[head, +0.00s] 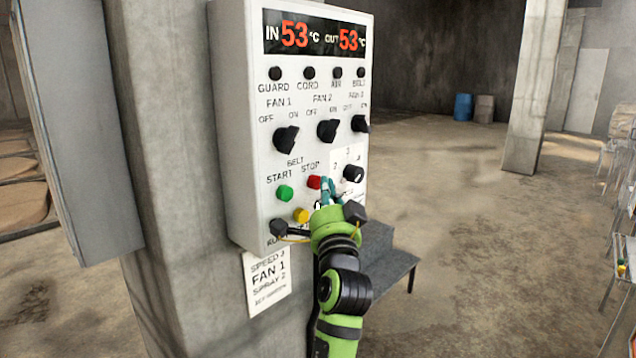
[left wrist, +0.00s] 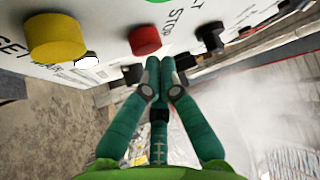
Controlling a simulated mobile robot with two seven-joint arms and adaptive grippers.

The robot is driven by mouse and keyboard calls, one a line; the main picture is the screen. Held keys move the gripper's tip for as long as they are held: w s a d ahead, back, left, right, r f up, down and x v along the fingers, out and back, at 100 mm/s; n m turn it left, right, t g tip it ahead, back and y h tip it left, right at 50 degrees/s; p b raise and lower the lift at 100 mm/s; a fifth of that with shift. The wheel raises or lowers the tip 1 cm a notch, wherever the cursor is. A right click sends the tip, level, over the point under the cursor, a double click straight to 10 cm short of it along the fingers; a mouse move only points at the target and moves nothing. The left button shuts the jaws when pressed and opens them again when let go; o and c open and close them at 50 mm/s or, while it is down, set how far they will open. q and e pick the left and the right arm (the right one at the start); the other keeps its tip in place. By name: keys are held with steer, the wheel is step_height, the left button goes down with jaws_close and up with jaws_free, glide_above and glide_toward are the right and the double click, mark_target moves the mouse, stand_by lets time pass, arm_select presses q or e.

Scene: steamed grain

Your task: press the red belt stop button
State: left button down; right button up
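The red belt stop button (head: 314,182) is on the front of the white control panel (head: 235,130), under the word STOP. It also shows in the left wrist view (left wrist: 145,40), standing out from the panel. My left gripper (head: 327,184) is at the panel, its teal fingertips just right of the red button. In the left wrist view my left gripper (left wrist: 160,65) has its fingertips together, with nothing between them. The tips are close to the red button; I cannot tell whether they touch it. My right gripper is not in view.
The green start button (head: 285,193) is left of the red one and a yellow button (head: 301,215) is below. A black speed knob (head: 353,174) is close on the right. Black fan knobs (head: 327,130) are above. Open floor (head: 450,200) lies to the right.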

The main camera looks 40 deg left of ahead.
arm_select(q)
steer(key=shift+a, duration=0.6)
stand_by(0.7)
steer(key=shift+d, duration=0.9)
steer(key=shift+d+f, duration=0.1)
steer(key=shift+s+d+b, duration=0.15)
steer(key=shift+d+b, duration=0.4)
steer(key=shift+d, duration=0.65)
steer(key=shift+s+d+b, duration=0.1)
steer(key=shift+d+b, duration=0.45)
steer(key=shift+d, duration=0.65)
